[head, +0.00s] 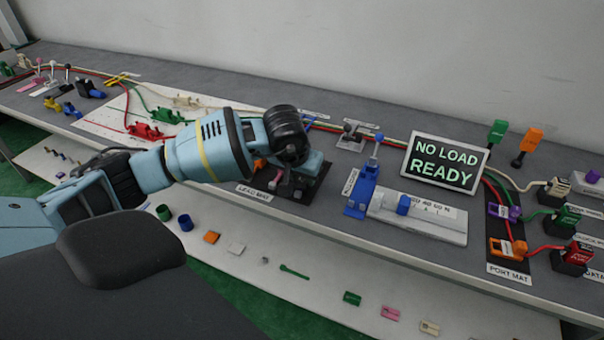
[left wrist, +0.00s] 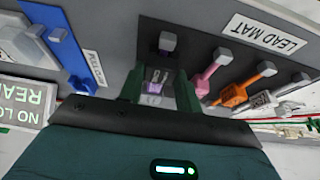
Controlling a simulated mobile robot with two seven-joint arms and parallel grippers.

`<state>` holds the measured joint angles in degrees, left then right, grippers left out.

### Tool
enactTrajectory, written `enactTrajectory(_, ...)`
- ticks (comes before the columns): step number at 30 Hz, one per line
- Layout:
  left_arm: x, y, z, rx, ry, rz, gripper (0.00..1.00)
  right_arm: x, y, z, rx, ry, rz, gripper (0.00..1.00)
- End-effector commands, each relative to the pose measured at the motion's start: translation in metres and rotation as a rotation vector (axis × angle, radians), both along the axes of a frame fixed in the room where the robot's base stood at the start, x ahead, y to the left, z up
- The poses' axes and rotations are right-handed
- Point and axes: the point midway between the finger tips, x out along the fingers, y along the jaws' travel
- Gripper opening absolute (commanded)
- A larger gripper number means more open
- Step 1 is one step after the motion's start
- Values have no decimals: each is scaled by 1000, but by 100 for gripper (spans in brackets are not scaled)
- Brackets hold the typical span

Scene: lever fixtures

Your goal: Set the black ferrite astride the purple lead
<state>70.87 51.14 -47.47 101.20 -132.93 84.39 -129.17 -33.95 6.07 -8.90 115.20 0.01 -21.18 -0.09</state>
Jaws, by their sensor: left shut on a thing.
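My left gripper (left wrist: 161,92) reaches down over the dark lead mat (left wrist: 207,55). Its two green fingers are shut on a dark block, which appears to be the black ferrite (left wrist: 159,70). A bit of the purple lead (left wrist: 155,88), with a pale tag, shows between the fingers, just at the block. A grey post (left wrist: 168,42) stands beyond it. Whether the ferrite straddles the lead or is only close to it, I cannot tell. In the head view my wrist hides the fingers, the ferrite and the purple lead. My right gripper is not in view.
A blue fixture (head: 361,191) and a NO LOAD READY sign (head: 445,164) stand right of my gripper. Black, yellow and blue pieces (head: 72,110) sit at the far left.

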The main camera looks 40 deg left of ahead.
Motion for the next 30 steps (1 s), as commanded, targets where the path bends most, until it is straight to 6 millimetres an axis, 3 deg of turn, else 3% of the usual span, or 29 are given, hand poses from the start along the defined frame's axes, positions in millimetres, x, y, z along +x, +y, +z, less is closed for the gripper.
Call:
enactTrajectory(9,0,0,-2,0,-1,0,11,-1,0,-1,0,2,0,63)
enactTrajectory(10,0,0,-2,0,-1,0,36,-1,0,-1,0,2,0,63)
enactTrajectory(15,0,0,-2,0,-1,0,59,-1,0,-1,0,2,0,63)
enactTrajectory(21,0,0,-2,0,-1,0,59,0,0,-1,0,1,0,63)
enactTrajectory(26,0,0,-2,0,0,0,80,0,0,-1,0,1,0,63)
enactTrajectory(30,0,0,-2,0,0,0,81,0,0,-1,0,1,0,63)
